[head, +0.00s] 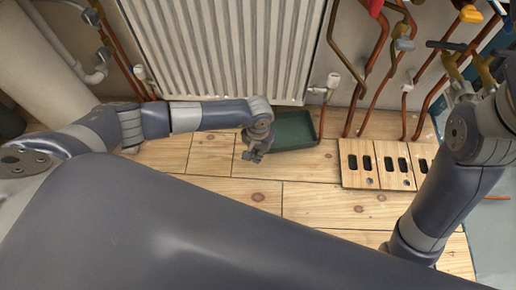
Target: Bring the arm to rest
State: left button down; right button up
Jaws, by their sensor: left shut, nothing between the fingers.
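My left arm reaches in from the left over the wooden floor. Its gripper (252,157) points down and toward me, shut and empty. It is small in the picture, beside the near left corner of a dark green tray (290,146). I cannot tell how high above the floor it is. My right arm rises along the right side and leaves the picture at the right edge. Its gripper is not in view.
A white radiator (225,45) stands behind the tray. Copper pipes (373,70) run up the wall to its right. Wooden plates with dark slots (377,180) lie right of the tray.

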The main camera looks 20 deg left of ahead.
pick_arm(q)
jog(key=shift+r, duration=0.4)
